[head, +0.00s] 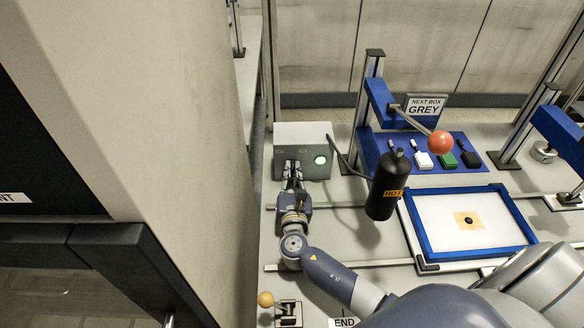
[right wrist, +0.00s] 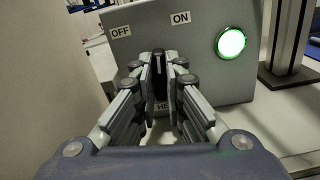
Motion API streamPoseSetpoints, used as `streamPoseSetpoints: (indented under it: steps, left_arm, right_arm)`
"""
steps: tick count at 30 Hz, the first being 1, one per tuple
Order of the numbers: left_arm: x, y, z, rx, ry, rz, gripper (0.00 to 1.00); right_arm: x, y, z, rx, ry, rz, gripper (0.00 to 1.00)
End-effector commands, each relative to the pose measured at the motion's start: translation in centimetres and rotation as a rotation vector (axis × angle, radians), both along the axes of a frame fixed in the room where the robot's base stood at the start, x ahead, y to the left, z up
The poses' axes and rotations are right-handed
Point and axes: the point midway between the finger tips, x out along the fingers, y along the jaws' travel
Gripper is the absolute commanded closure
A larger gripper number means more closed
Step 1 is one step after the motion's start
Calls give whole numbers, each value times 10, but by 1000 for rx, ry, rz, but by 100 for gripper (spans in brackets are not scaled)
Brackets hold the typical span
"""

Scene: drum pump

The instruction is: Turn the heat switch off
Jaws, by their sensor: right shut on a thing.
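The grey heat control box (head: 303,140) stands at the back left of the bench and fills the top of the right wrist view (right wrist: 205,70). It carries an OFF label (right wrist: 120,32) at left, an ON label (right wrist: 180,18) to its right and a green lamp (right wrist: 231,42) that is lit. The black switch lever (right wrist: 158,82) stands between the fingers, its top between the two labels; its exact setting is hard to tell. My right gripper (head: 293,172) is shut on this lever. The fingers partly hide the lower label. My left gripper is not in view.
A black cylinder marked HOT (head: 385,190) hangs right of my right arm. An orange-red ball on a rod (head: 440,142) is behind it. A blue-framed white panel (head: 425,247) lies at right. A large pale wall (head: 150,90) rises close on the left.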

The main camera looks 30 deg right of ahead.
Motion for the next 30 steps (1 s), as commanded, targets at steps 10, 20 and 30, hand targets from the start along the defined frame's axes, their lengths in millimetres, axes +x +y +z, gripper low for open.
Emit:
streamPoseSetpoints:
  steps: [10, 20, 30]
  left_arm:
    - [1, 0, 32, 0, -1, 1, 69]
    - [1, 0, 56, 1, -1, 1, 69]
    - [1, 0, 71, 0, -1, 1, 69]
  right_arm:
    - [0, 1, 3, -299, 147, 0, 100]
    - [0, 1, 2, -570, 277, 1, 100]
    - [0, 1, 0, -766, 372, 1, 100]
